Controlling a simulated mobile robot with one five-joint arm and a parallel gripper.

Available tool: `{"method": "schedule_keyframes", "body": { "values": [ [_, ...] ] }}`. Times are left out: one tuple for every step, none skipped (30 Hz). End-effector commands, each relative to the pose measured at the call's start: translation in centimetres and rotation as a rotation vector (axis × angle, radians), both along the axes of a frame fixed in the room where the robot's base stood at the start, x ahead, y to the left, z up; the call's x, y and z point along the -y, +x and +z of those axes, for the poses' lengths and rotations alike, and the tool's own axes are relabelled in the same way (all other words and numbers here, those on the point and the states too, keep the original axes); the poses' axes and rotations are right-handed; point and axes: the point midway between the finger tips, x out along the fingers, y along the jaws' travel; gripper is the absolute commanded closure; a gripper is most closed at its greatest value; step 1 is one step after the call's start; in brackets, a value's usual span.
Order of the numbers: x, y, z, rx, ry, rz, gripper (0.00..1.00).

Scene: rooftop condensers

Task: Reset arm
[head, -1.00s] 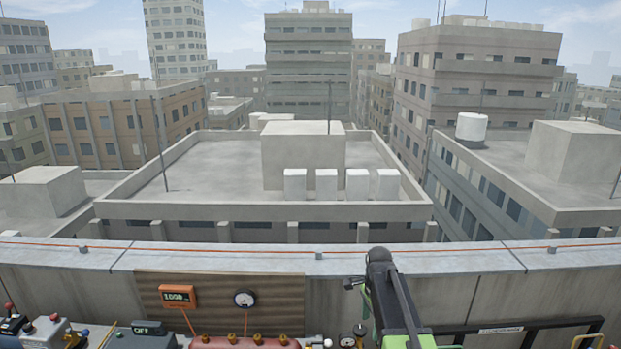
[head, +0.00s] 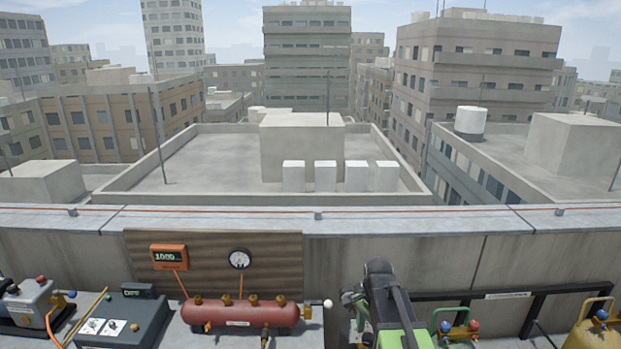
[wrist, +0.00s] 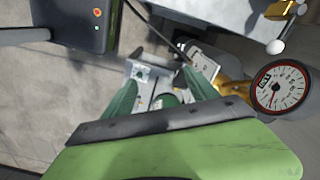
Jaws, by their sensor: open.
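My arm (head: 395,305), green and black, rises at the lower middle of the head view, in front of the parapet wall. In the wrist view my gripper (wrist: 165,88) has two green fingers standing apart, with a clear gap between them. Nothing shows held in it. A grey metal fitting shows beyond the fingers; I cannot tell how far off it is. A round dial gauge (wrist: 280,87) is to the right of the fingers, with a yellow part beside it.
A red cylinder (head: 240,313) lies on the worktop left of my arm. Behind it a board (head: 207,278) carries an orange display (head: 168,257) and a dial (head: 240,258). A dark case (head: 122,322) and a pump (head: 32,300) are further left. Green (head: 455,322) and yellow (head: 592,325) tanks stand right.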

Motion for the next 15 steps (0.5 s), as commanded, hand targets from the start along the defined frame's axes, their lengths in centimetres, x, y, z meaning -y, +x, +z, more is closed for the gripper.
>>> {"method": "schedule_keyframes", "body": {
  "values": [
    [-0.1,-1.8,-3.4,0.0,0.0,0.082,0.33],
    [-0.2,-2.7,-4.3,0.0,0.0,0.147,0.33],
    [-0.2,-3.8,-5.3,0.0,0.0,0.241,0.33],
    [-0.3,-4.6,-5.9,0.001,-0.001,0.314,0.33],
    [-0.3,-5.2,-6.0,0.001,-0.001,0.386,0.33],
    [-0.3,-6.0,-6.1,0.001,-0.001,0.48,0.33],
    [-0.3,-6.6,-6.2,0.001,-0.001,0.549,0.33],
    [-0.3,-7.0,-5.8,0.001,-0.001,0.615,0.33],
    [-0.3,-7.5,-5.6,0.001,-0.001,0.699,0.33],
    [-0.3,-7.8,-5.5,0.001,-0.001,0.758,0.33],
    [-0.3,-8.0,-5.5,0.001,-0.001,0.814,0.33],
    [-0.3,-8.0,-5.4,0.001,-0.001,0.883,0.33],
    [-0.3,-8.1,-5.4,0.001,-0.001,0.927,0.33],
    [-0.3,-8.0,-5.4,0.001,-0.001,0.968,0.33],
    [-0.3,-7.9,-5.4,0.001,-0.001,1.011,0.33]
  ]
}}
